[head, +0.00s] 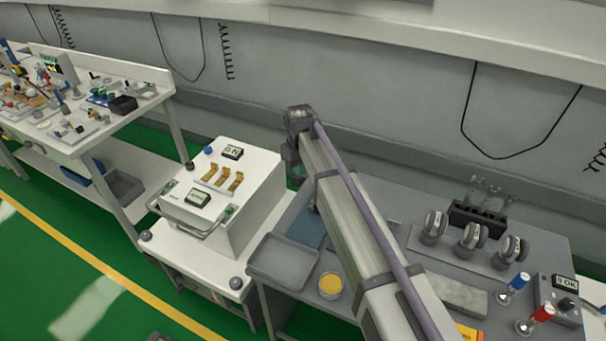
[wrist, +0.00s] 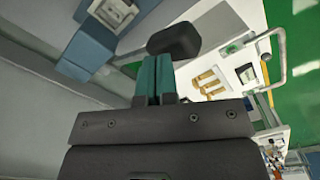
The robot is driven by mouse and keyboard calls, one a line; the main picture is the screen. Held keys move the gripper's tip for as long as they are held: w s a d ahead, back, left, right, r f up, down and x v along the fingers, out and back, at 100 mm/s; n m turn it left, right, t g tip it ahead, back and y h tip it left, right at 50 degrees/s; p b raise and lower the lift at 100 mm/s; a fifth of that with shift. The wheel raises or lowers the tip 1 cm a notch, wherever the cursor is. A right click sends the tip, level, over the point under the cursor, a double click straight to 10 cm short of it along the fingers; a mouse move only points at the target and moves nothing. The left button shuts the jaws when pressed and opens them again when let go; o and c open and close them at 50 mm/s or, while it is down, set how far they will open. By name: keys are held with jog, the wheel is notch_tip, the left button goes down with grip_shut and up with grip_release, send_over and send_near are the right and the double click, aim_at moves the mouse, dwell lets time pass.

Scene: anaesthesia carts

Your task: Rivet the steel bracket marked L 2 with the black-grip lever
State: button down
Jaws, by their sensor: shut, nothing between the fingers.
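My gripper's teal fingers (wrist: 155,75) are shut and empty in the wrist view. A rounded black grip (wrist: 174,40) shows just beyond the fingertips; I cannot tell if they touch. Beside it is a blue block (wrist: 92,45) with a pale metal piece (wrist: 112,12) on top, possibly the steel bracket. No L 2 mark is readable. In the head view my gripper (head: 298,172) is mostly hidden by my arm, at the gap between the white cart and the grey bench. The lever is not clear there.
The white cart box (head: 260,185) carries several brass brackets (head: 222,178). On the grey bench are an empty grey tray (head: 283,262), a yellow-filled cup (head: 331,286), round gauges (head: 470,236), a dark rack (head: 478,215) and an OK display box (head: 562,298). A cluttered white bench (head: 130,125) stands left.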

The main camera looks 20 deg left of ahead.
aim_at(298, 180)
jog(key=shift+f+b, duration=0.4)
jog(key=shift+f, duration=0.2)
jog(key=shift+s+a+f+b, duration=0.1)
jog(key=shift+s+f+b, duration=0.25)
jog(key=shift+f+b, duration=0.25)
jog(key=shift+s+f+b, duration=0.35)
jog(key=shift+f+b, duration=0.25)
jog(key=shift+s+f+b, duration=0.25)
jog(key=shift+f+b, duration=0.45)
jog(key=shift+s+f+b, duration=0.2)
jog(key=shift+f+b, duration=0.5)
